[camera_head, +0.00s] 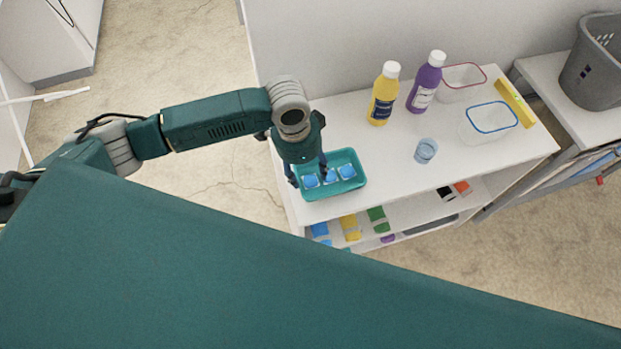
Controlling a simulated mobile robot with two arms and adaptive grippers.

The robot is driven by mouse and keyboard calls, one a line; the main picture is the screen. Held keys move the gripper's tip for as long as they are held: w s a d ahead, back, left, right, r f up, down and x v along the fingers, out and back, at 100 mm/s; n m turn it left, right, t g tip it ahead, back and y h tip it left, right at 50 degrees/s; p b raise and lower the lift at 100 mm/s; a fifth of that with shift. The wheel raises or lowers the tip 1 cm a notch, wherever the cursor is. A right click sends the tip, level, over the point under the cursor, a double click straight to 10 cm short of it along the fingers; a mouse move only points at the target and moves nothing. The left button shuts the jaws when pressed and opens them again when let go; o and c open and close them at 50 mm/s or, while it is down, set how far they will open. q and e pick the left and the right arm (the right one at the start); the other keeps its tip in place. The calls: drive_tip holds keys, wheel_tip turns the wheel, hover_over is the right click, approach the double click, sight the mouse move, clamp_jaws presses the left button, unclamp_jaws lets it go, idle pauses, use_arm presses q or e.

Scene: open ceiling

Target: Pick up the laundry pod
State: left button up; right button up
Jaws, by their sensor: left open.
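Several blue and white laundry pods lie in a row in a teal tray (359,184) at the left end of the white shelf top. One pod (347,171) is at the right of the row, one pod (310,181) at the left, and another between them. My left gripper (309,181) is over the left part of the tray, pointing down, with its fingers apart around or just above the pods. I cannot tell whether a finger touches a pod. My right gripper is not in view.
A yellow bottle (383,95), a purple bottle (426,84), a small blue cup (426,151) and clear containers with a red rim (463,80) and a blue rim (489,121) stand on the shelf top (390,165). A grey basket (594,65) stands at the right.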

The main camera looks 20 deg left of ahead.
sight(311, 183)
use_arm(q)
drive_tip(key=f, duration=0.3)
drive_tip(key=f+p, duration=0.1)
drive_tip(key=shift+w+d+f, duration=0.15)
drive_tip(key=shift+d, duration=0.2)
drive_tip(key=shift+c, duration=0.6)
drive_tip(key=c, duration=0.6)
drive_tip(key=o, duration=0.7)
